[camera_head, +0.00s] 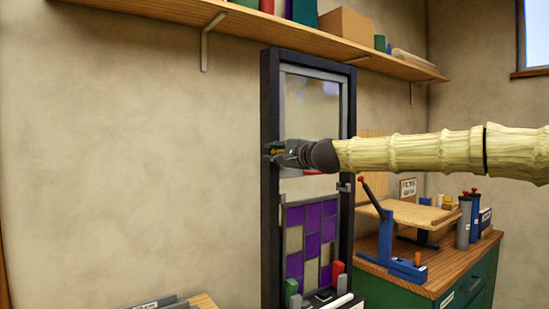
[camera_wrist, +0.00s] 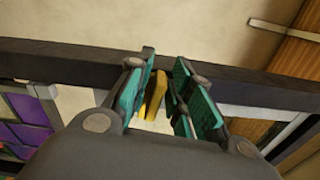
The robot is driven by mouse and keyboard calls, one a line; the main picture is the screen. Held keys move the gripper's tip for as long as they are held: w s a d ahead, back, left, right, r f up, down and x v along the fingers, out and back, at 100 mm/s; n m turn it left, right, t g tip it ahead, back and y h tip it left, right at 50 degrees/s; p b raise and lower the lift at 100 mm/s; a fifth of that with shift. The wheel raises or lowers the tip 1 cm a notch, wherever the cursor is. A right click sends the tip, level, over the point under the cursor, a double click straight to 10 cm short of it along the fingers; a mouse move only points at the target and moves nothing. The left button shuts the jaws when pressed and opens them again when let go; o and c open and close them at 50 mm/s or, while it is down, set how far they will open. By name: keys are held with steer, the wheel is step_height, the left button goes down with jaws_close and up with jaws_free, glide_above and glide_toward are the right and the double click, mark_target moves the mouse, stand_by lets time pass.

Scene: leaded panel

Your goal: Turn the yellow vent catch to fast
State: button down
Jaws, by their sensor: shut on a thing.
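The yellow vent catch (camera_wrist: 154,96) shows between my fingers in the wrist view, at the dark frame of the leaded panel. My gripper (camera_wrist: 160,95) has teal finger pads around the catch and is shut on it. In the head view my gripper (camera_head: 276,152) is at the left upright of the dark frame (camera_head: 269,215), about mid-height. The catch is mostly hidden there by the gripper. Labels or marks for the catch's positions cannot be made out.
The purple and clear leaded panel (camera_head: 311,240) fills the lower frame. A wooden shelf (camera_head: 300,35) runs above. A green workbench (camera_head: 440,280) with a blue-based lever tool (camera_head: 400,268) stands to the right. The wall left of the frame is bare.

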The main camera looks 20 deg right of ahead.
steer(key=shift+f+n+b, duration=0.35)
steer(key=shift+f+n, duration=0.05)
steer(key=shift+n, duration=0.4)
steer(key=c, duration=1.5)
jaws_free()
steer(key=shift+s, duration=0.1)
steer(key=shift+r, duration=0.1)
steer(key=shift+s, duration=0.1)
steer(key=shift+s+d+r, duration=0.15)
steer(key=shift+s, duration=0.05)
steer(key=v, duration=1.1)
steer(key=shift+s, duration=0.15)
